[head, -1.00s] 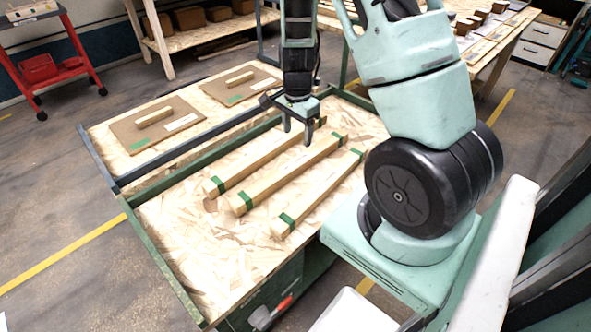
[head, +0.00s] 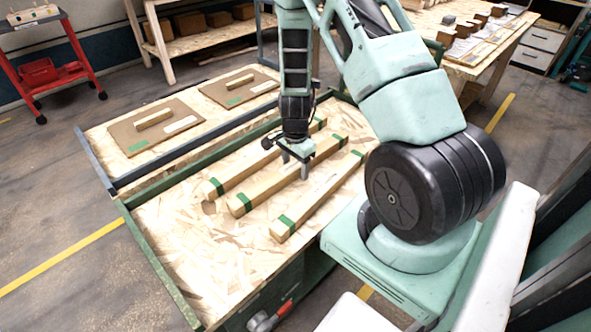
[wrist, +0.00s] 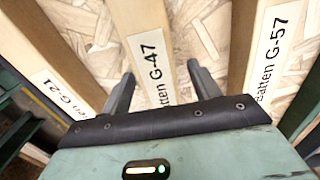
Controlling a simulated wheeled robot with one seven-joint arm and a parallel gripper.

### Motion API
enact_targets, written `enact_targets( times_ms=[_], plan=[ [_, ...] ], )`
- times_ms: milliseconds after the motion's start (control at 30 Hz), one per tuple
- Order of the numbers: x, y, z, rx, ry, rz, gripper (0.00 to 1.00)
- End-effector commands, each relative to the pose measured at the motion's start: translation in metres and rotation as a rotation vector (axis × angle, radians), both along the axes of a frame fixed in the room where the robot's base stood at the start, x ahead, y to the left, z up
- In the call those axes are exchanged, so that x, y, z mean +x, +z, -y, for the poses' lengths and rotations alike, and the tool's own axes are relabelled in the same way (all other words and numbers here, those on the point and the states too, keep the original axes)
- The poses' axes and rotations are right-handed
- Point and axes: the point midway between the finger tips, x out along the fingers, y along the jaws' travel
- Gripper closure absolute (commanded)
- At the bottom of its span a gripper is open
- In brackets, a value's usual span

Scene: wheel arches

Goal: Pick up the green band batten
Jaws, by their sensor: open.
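Three long pale wooden battens with green bands lie side by side on the bench: a left one (head: 248,170), a middle one (head: 267,187) and a right one (head: 313,198). In the wrist view their labels end in G-21 on the left batten (wrist: 45,45), G-47 on the middle batten (wrist: 138,18) and G-57 on the right batten (wrist: 252,28). My gripper (head: 294,166) is open and low over the middle batten. In the wrist view, its two fingers (wrist: 160,76) show on either side of that batten. Whether they touch it cannot be told.
The chipboard bench top (head: 200,250) has free room at its front left. A green rail (head: 180,180) edges it. Behind lie two brown boards (head: 152,128) with wooden blocks. A red trolley (head: 50,70) and shelves stand farther back.

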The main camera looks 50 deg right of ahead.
Motion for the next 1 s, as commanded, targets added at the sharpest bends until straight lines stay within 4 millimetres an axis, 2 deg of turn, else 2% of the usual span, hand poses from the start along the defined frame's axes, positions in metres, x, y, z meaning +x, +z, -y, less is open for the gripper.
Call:
enact_targets(
  times_ms=[167,333,667,767,1000],
  plan=[
    [0.000,0.000,0.000,0.000,0.000,0.000,0.38],
    [0.000,0.000,0.000,0.000,0.000,0.000,0.85],
    [0.000,0.004,0.000,-0.001,0.000,0.001,0.86],
    [0.001,0.015,0.001,-0.002,0.000,0.002,0.86],
    [0.001,0.063,0.000,-0.002,0.002,0.005,0.86]
  ],
)
